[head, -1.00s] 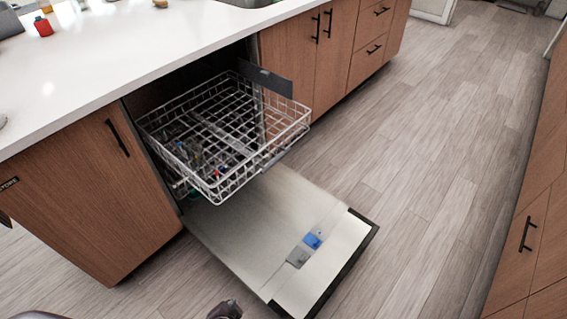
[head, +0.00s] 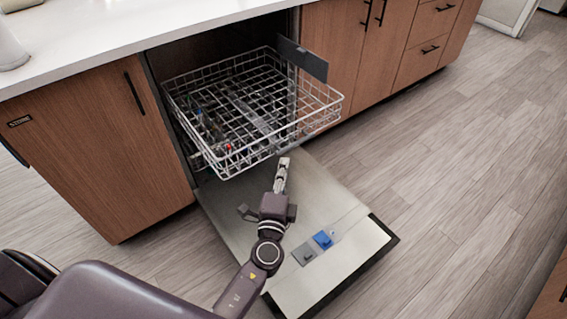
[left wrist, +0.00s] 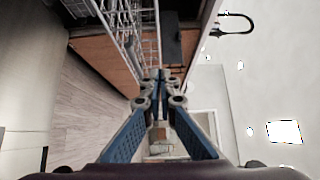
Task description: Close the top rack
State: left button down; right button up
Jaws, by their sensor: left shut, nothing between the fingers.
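The top rack (head: 322,112), a white wire basket, is pulled out of the dishwasher over its lowered door (head: 325,205). It holds several small coloured items that I cannot make out. In the left wrist view the rack's wires (left wrist: 122,35) show at the upper left, beyond the fingers. My left gripper (head: 284,162) is shut and empty, with its fingertips close by the rack's front edge above the door. I cannot tell whether they touch it. The shut fingertips also show in the left wrist view (left wrist: 158,78). My right gripper is out of view.
The white countertop (head: 130,35) overhangs the dishwasher opening. Wooden cabinets (head: 95,150) stand on both sides of it. A grey panel (head: 303,58) stands at the rack's far right side. The wooden floor (head: 460,170) to the right is clear.

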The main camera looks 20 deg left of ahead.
pick_arm(q)
send_near(281, 130)
jog(key=w+d, duration=0.3)
jog(key=w+a, duration=0.2)
jog(key=a, duration=0.1)
jog(key=shift+w+a, duration=0.1)
jog(key=shift+w+a+f, duration=0.1)
jog(key=shift+w+a, duration=0.15)
jog(key=shift+a, duration=0.2)
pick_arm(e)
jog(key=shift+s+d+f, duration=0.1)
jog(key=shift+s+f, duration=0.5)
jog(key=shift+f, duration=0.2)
